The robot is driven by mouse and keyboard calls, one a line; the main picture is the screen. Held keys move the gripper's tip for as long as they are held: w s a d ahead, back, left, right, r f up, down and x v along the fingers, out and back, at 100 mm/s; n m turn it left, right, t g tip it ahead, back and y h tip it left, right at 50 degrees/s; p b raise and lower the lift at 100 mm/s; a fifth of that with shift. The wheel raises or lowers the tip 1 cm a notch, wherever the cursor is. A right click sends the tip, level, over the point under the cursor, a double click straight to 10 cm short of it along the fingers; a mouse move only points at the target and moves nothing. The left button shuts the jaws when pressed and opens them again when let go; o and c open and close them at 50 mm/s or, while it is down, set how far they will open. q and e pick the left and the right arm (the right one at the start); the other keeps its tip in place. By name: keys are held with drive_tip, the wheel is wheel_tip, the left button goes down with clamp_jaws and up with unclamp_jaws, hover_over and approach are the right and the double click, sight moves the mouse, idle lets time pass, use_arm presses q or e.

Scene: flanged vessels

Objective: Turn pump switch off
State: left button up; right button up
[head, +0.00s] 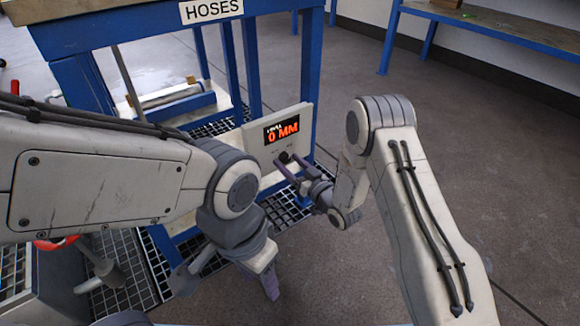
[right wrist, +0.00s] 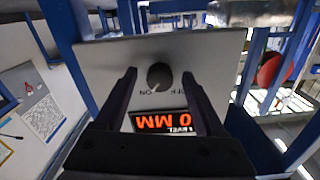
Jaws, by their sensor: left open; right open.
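The pump switch is a dark round knob (right wrist: 160,75) on a pale panel (right wrist: 215,48) in the right wrist view, where the panel is upside down. A pale mark on the knob's edge lies near the small lettering, apparently by "ON". In the head view the knob (head: 283,157) is below the red display. My right gripper (head: 288,165) is open in front of the panel; its fingers (right wrist: 160,85) stand on both sides of the knob. I cannot tell whether they touch it. My left gripper (head: 228,282) is open and empty, low over the grating.
The display (head: 282,132) reads "0 MM". The panel is on a blue frame (head: 310,60) with a "HOSES" sign (head: 211,10). Black floor grating (head: 125,270) lies at lower left. Open grey floor (head: 440,120) is at right, with a blue bench (head: 500,30) behind.

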clamp_jaws()
drive_tip(key=shift+n, duration=0.4)
drive_tip(key=n+p, duration=0.1)
drive_tip(key=n, duration=0.2)
drive_tip(key=shift+p, duration=0.4)
drive_tip(key=n+p, duration=0.1)
drive_tip(key=n, duration=0.3)
drive_tip(key=shift+d+p, duration=0.1)
drive_tip(key=shift+p, duration=0.25)
drive_tip(key=n+p, duration=0.1)
drive_tip(key=n, duration=0.4)
drive_tip(key=shift+d+n+p, duration=0.1)
drive_tip(key=shift+n+p, duration=0.6)
drive_tip(key=shift+n, duration=0.8)
